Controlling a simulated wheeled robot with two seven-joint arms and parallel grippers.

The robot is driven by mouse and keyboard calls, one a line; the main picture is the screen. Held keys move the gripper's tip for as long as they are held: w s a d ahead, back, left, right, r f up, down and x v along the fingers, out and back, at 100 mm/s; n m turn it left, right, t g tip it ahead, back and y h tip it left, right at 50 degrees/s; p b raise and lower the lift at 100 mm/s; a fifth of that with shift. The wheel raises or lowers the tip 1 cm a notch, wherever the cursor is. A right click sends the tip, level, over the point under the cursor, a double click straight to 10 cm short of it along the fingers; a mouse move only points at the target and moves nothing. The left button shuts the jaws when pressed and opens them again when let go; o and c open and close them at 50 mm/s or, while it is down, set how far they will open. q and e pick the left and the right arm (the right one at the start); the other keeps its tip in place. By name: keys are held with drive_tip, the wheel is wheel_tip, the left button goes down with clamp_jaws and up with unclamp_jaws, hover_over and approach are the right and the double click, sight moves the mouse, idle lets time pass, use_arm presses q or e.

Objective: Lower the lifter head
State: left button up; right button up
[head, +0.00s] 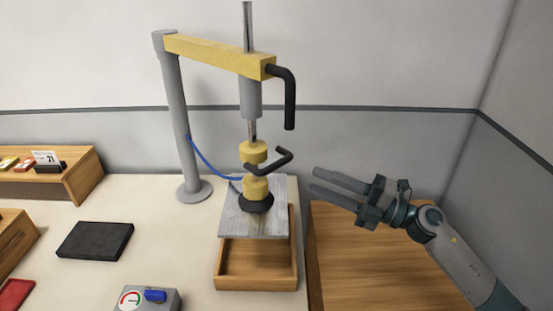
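The lifter head (256,187) is a yellow double body with a black cup at its lower end and a bent black handle (270,163) at its side. It hangs on a steel rod under a yellow arm (215,53) on a grey post. Its cup is over a grey plate (235,221) and seems to touch it, though I cannot be sure. A black crank (290,98) hangs from the arm's end. My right gripper (313,180) points left, just right of the lifter head, its two fingers apart and nothing between them. My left gripper is not in view.
The plate lies over the back part of an open wooden box (256,282). A gauge box with a blue knob (147,299) stands at the front. A black pad (95,241) and a wooden shelf (50,187) are at left. A brown wooden surface (370,270) lies under my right arm.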

sight(280, 166)
drive_tip(key=p+x, duration=0.4)
drive_tip(key=x, duration=0.6)
drive_tip(key=shift+a+r, duration=0.1)
drive_tip(key=shift+r, duration=0.1)
drive_tip(key=shift+p+x, duration=0.35)
drive_tip(key=shift+x, duration=0.45)
drive_tip(key=shift+f, duration=0.15)
drive_tip(key=shift+c, duration=0.5)
clamp_jaws()
drive_tip(key=shift+f, duration=0.1)
